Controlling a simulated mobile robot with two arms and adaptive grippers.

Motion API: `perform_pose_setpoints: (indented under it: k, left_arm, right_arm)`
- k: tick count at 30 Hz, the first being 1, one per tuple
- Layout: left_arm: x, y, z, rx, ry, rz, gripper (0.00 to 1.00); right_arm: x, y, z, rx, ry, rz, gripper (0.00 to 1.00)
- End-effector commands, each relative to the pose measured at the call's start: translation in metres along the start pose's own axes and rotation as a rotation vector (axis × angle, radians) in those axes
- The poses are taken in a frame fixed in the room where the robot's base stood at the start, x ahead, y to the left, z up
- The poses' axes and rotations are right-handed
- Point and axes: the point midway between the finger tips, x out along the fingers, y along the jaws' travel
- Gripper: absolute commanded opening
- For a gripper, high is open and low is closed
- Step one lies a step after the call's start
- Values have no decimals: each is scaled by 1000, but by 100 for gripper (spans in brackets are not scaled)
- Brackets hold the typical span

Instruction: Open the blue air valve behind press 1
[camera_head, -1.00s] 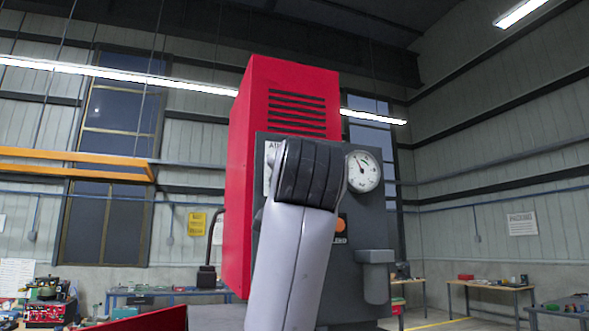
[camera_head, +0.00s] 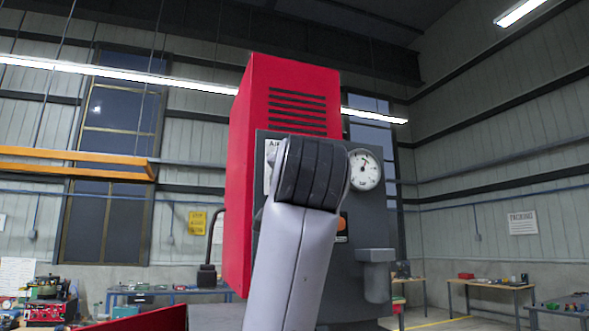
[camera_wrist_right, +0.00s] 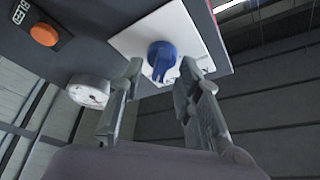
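The blue valve knob (camera_wrist_right: 162,58) sits on a white square plate (camera_wrist_right: 126,42) on the dark panel in the right wrist view. My right gripper (camera_wrist_right: 163,72) has its two fingers spread, one on each side of the knob, with a narrow gap showing. In the head view my own pale arm covers the middle of the dark panel, hiding the knob and the right gripper. A round gauge (camera_head: 364,170) on the panel has its needle pointing roughly up; it also shows in the right wrist view (camera_wrist_right: 89,91). My left gripper is not in view.
The red cabinet (camera_head: 240,180) stands behind the dark panel. An orange button (camera_wrist_right: 44,34) is on the panel, with a grey cylinder unit (camera_head: 376,275) below the gauge. Workbenches (camera_head: 490,285) line the back walls.

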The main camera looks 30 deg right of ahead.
Motion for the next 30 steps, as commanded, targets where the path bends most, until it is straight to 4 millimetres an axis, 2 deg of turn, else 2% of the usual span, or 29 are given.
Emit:
perform_pose_setpoints:
  k: [9,15,21,30]
  left_arm:
    - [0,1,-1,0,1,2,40]
    - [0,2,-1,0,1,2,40]
    - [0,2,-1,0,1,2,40]
    - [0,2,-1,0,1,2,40]
  right_arm:
    - [-65,-1,0,2,2,-5,32]
    - [-98,-1,0,2,1,-3,32]
    - [-111,0,0,1,0,0,32]
    - [-111,0,0,1,0,0,32]
